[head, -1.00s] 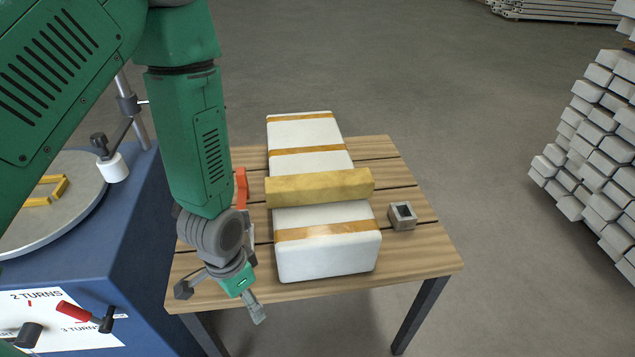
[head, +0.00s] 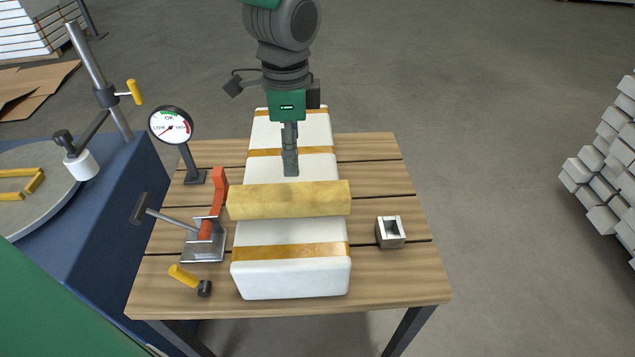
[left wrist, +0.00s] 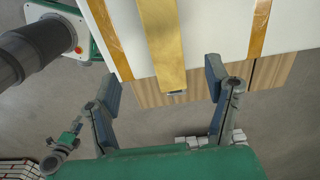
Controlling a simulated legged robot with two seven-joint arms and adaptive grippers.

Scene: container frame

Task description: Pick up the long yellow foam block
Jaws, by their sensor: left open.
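The long yellow foam block (head: 290,199) lies crosswise on top of a long white taped package (head: 290,278) on the wooden table. Its ends stick out past the package's sides. My left gripper (head: 291,170) points down over the package, at the block's far edge in the head view. In the left wrist view the jaws (left wrist: 162,77) are open and empty. The block (left wrist: 164,40) runs between the two fingers in the picture, apart from both. I cannot tell how high the fingertips are above it.
Left of the package are a red-handled clamp (head: 208,232), a dial gauge (head: 171,126) and a small yellow-handled tool (head: 188,279). A small square metal block (head: 390,232) sits to the right. A blue turntable machine (head: 112,225) stands left of the table (head: 400,285).

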